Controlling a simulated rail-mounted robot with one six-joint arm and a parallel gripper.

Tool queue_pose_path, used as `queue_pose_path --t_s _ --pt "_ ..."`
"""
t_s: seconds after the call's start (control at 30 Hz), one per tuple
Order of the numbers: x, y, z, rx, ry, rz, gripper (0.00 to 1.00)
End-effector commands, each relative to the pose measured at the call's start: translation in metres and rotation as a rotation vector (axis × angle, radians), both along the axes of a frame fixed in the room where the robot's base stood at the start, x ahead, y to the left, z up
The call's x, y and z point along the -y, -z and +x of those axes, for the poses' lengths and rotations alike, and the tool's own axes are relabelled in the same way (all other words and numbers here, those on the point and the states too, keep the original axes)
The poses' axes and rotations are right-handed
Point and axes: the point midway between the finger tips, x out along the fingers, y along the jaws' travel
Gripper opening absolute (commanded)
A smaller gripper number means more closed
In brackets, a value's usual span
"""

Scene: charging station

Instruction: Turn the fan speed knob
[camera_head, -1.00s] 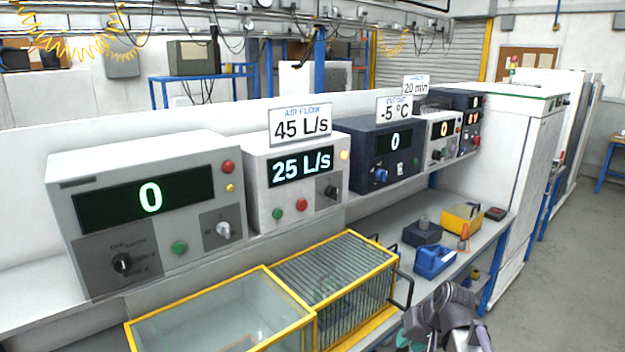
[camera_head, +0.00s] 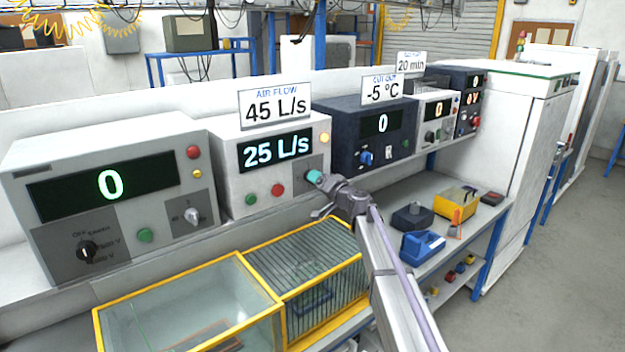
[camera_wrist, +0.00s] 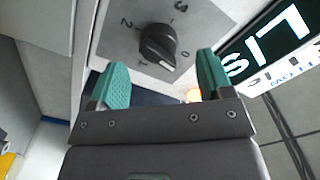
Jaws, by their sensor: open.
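The air flow box (camera_head: 232,183) is light grey, with a green button, a red button and a display reading 25 L/s. Its black knob (camera_wrist: 158,46) shows in the wrist view on a grey plate marked 0, 1, 2 and 3. The knob's white mark is at its lower edge, between 1 and 0. My gripper (camera_head: 314,177) is in front of this box's right side and mostly hides the knob in the head view. In the wrist view my gripper (camera_wrist: 162,68) is open, with teal finger pads to the left and right below the knob. I see no contact.
An air flow sign (camera_head: 274,105) reading 45 L/s stands on the box. A grey box (camera_head: 110,190) reading 0 is at left, a dark blue box (camera_head: 345,130) at right. A yellow-framed glass case (camera_head: 190,310) and a barred case (camera_head: 310,275) stand below.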

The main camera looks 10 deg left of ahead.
Motion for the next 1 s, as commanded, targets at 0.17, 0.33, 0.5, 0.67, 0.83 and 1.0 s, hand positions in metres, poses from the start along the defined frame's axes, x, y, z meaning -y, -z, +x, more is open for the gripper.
queue_pose_path --t_s 0.17,0.33,0.5,0.67,0.83,1.0 --pt "-0.024 0.000 0.027 0.000 0.000 0.000 0.73" --pt "-0.029 0.000 0.030 -0.001 0.001 -0.001 0.73" --pt "-0.028 0.000 0.030 0.000 0.001 0.000 0.68" --pt "-0.028 0.000 0.030 0.000 0.001 0.000 0.53" --pt "-0.028 0.000 0.030 0.000 0.001 0.000 0.37" --pt "-0.028 0.000 0.030 0.000 0.001 0.000 0.24"
